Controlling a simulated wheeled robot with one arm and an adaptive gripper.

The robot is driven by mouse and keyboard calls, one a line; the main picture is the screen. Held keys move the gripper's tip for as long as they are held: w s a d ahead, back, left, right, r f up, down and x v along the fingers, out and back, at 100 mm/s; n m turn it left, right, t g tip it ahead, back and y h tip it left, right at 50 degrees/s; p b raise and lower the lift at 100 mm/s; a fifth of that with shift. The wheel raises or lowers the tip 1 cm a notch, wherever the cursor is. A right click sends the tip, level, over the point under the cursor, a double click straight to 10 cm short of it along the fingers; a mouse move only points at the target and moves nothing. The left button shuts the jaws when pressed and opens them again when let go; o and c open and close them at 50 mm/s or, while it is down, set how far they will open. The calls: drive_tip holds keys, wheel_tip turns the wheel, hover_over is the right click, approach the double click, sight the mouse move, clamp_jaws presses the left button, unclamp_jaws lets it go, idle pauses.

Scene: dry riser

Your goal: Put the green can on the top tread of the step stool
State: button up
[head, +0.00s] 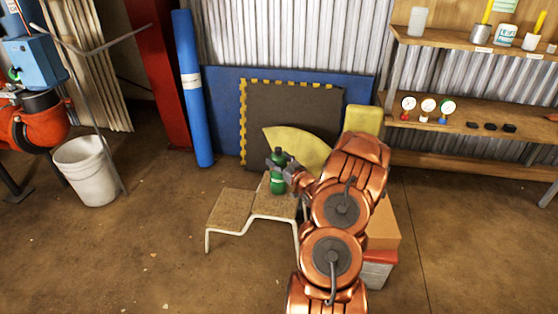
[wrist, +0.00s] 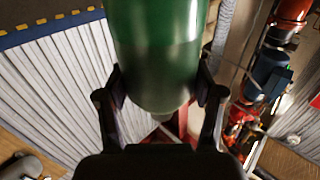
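The green can (head: 277,184) is upright over the top tread (head: 274,207) of the step stool in the head view. My gripper (head: 279,163) holds it near its upper part. In the wrist view the green can (wrist: 158,55) fills the space between the two dark fingers of my gripper (wrist: 161,88), which press on its sides. The can's base overlaps the top tread in the head view; I cannot tell whether it touches. The lower tread (head: 235,211) is bare, to the left. My arm hides the stool's right side.
A yellow curved panel (head: 298,148) and a dark mat (head: 290,108) lean behind the stool. A cardboard box (head: 384,226) stands right of it, partly behind my arm. A white bucket (head: 85,170) stands at left. Floor in front of the stool is clear.

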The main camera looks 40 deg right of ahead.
drive_tip(key=o, duration=0.4)
drive_tip(key=s+a+p, duration=0.2)
drive_tip(key=s, duration=0.9)
drive_tip(key=shift+s, duration=0.4)
drive_tip(key=w+a+n+g+y, duration=0.1)
drive_tip(key=w+a+n+g, duration=0.1)
drive_tip(key=w+a+g, duration=0.4)
drive_tip(key=s+a+r+g, duration=0.3)
drive_tip(key=a+g, duration=0.2)
drive_tip(key=a, duration=0.3)
drive_tip(key=s+a+r+g, duration=0.3)
drive_tip(key=s+a+r, duration=0.1)
drive_tip(key=s+a, duration=0.5)
drive_tip(key=s+a+r+g+y, duration=0.1)
drive_tip(key=s+a+r+g, duration=0.3)
drive_tip(key=s+a, duration=0.6)
drive_tip(key=s+a+r+g+y, duration=0.1)
drive_tip(key=s+a+r+g, duration=0.2)
drive_tip(key=s+a, duration=0.7)
drive_tip(key=s+r, duration=0.2)
drive_tip(key=s, duration=0.1)
drive_tip(key=shift+g, duration=0.3)
